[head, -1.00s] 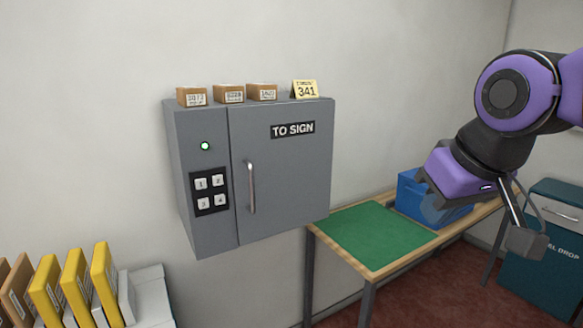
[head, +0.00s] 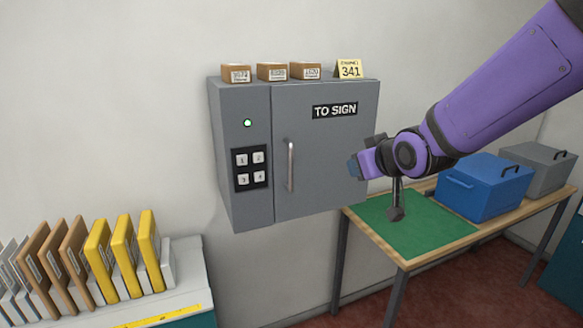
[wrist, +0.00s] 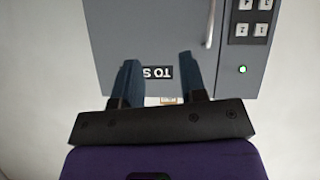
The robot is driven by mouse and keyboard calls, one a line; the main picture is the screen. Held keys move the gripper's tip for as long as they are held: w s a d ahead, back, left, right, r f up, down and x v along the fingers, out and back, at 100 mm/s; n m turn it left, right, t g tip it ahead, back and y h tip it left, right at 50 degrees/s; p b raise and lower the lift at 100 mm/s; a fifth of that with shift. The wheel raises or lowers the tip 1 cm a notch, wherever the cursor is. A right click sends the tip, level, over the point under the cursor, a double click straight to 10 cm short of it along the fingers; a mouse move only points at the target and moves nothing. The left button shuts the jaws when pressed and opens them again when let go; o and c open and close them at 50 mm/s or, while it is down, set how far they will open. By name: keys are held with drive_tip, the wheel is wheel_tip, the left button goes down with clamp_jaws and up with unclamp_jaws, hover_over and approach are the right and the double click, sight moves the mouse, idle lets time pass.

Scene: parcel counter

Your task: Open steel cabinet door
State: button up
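The grey steel cabinet (head: 350,140) hangs on the wall, its door closed, with a "TO SIGN" label and a vertical metal handle (head: 291,166) near the door's left edge. A keypad (head: 251,169) and a lit green light (head: 247,123) are on the panel left of the door. My gripper (head: 356,168) is in front of the door's right part, to the right of the handle and apart from it. In the wrist view, my gripper (wrist: 158,80) has its two fingers spread with nothing between them; the cabinet door (wrist: 150,30) and handle (wrist: 211,24) appear upside down beyond.
Small boxes (head: 271,72) and a yellow "341" card (head: 349,69) stand on the cabinet. Below right is a table with a green mat (head: 430,240), a blue box (head: 485,190) and a grey box (head: 540,168). Parcels (head: 122,255) stand upright on a shelf at lower left.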

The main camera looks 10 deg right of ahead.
drive_tip(key=w+a+f+n+t+y, duration=0.2)
drive_tip(key=w+a+f+t+y, duration=0.25)
drive_tip(key=w+a+f, duration=0.2)
drive_tip(key=y, duration=0.1)
hover_over(291, 186)
drive_tip(key=shift+w+d+f, duration=0.1)
drive_tip(key=shift+w+f, duration=0.25)
idle(0.3)
drive_tip(key=shift+y, duration=0.25)
clamp_jaws()
